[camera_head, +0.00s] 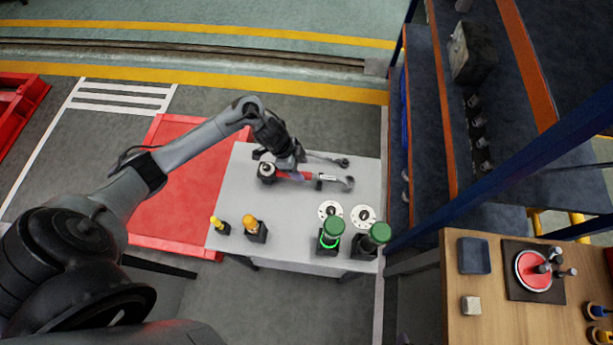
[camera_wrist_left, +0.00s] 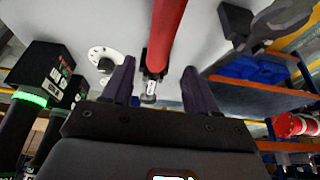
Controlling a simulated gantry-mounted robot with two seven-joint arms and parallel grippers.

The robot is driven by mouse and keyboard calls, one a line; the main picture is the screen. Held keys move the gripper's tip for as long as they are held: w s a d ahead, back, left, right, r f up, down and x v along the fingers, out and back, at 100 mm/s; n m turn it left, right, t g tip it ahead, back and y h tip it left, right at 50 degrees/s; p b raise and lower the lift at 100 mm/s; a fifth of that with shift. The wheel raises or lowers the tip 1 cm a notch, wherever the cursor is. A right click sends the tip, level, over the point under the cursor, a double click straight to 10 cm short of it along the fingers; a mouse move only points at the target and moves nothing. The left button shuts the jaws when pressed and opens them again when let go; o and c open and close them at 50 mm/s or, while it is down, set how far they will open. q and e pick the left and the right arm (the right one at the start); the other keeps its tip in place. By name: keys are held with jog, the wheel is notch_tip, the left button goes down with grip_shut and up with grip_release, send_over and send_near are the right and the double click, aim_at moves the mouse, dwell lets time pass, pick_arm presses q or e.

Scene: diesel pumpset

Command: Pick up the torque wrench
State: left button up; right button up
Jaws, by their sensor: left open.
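The torque wrench has a red handle (camera_head: 294,176) and lies on the light grey table (camera_head: 228,185), running left to right. In the left wrist view its red bar (camera_wrist_left: 166,32) comes down from the top edge to a dark end with a small silver tip. My left gripper (camera_head: 288,165) is over the table at the wrench and hides part of it. In the left wrist view the left gripper (camera_wrist_left: 158,66) is open, with the bar showing between its two dark fingers. Contact cannot be told. My right gripper is not in view.
A grey wrench (camera_head: 328,160) lies just behind. Blue-framed shelving (camera_head: 440,130) borders the table's right. A wooden bench (camera_head: 500,315) stands front right.

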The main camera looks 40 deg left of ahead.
aim_at(305, 173)
pick_arm(q)
jog(key=shift+b+x, duration=0.55)
jog(key=shift+x, duration=2.5)
jog(key=shift+s, duration=0.15)
jog(key=shift+r, duration=0.1)
grip_shut()
